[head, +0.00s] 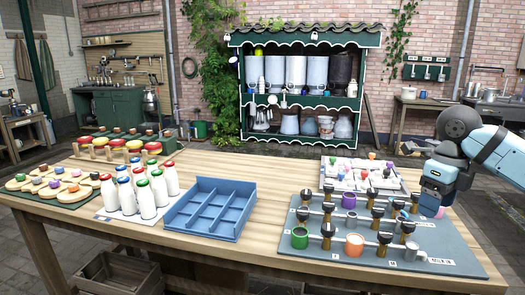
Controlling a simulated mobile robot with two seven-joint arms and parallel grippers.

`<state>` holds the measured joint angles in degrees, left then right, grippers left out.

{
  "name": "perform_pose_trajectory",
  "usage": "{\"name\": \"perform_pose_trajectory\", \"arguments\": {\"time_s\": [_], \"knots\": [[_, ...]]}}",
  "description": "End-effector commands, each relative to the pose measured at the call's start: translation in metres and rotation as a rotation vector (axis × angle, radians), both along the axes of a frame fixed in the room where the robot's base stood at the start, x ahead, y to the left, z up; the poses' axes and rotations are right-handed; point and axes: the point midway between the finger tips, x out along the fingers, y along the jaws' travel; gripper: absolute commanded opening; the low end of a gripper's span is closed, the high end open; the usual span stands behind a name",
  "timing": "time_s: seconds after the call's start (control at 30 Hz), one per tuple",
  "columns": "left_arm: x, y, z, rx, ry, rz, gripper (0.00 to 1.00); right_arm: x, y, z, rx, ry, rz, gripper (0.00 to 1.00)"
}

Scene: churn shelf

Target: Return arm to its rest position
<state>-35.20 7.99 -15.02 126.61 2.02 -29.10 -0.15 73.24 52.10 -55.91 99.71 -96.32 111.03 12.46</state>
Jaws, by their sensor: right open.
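My right arm comes in from the right edge of the head view, with a grey joint and blue-grey links. My right gripper (430,207) points down over the right end of the wooden table (270,258). It is open, above the right side of the grey board (385,262). A small pinkish thing shows beside its fingertips; I cannot tell whether they touch. My left arm and gripper are not in view.
The grey board holds several dark-topped posts and coloured cups. A white tray (327,186) with small coloured pieces lies behind it. A blue divided tray (205,226) and several milk bottles (147,203) stand left of centre. A green shelf (300,101) stands behind.

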Motion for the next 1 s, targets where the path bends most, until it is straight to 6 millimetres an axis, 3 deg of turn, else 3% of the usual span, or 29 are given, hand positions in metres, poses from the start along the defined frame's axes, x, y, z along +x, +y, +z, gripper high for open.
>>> {"name": "perform_pose_trajectory", "arguments": {"time_s": [0.03, 0.3, 0.47, 0.6, 0.7, 0.8, 1.0], "knots": [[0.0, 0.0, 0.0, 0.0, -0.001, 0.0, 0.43, -0.003, 0.022, -0.02, 0.062, 0.019, 0.042, 0.65], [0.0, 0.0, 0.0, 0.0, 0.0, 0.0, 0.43, -0.03, 0.124, -0.082, 0.47, 0.096, 0.166, 0.65], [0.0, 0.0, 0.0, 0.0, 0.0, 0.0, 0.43, -0.066, 0.2, -0.108, 0.842, 0.18, 0.177, 0.65], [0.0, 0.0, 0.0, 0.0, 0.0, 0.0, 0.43, -0.098, 0.256, -0.112, 1.223, 0.271, 0.081, 0.65], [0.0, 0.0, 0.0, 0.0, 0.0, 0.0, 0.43, -0.114, 0.28, -0.109, 1.477, 0.34, -0.054, 0.65], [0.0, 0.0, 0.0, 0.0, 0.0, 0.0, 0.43, -0.122, 0.291, -0.106, 1.709, 0.405, -0.244, 0.65], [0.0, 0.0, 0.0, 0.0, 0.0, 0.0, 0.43, -0.121, 0.282, -0.122, 2.057, 0.532, -0.775, 0.65]]}}
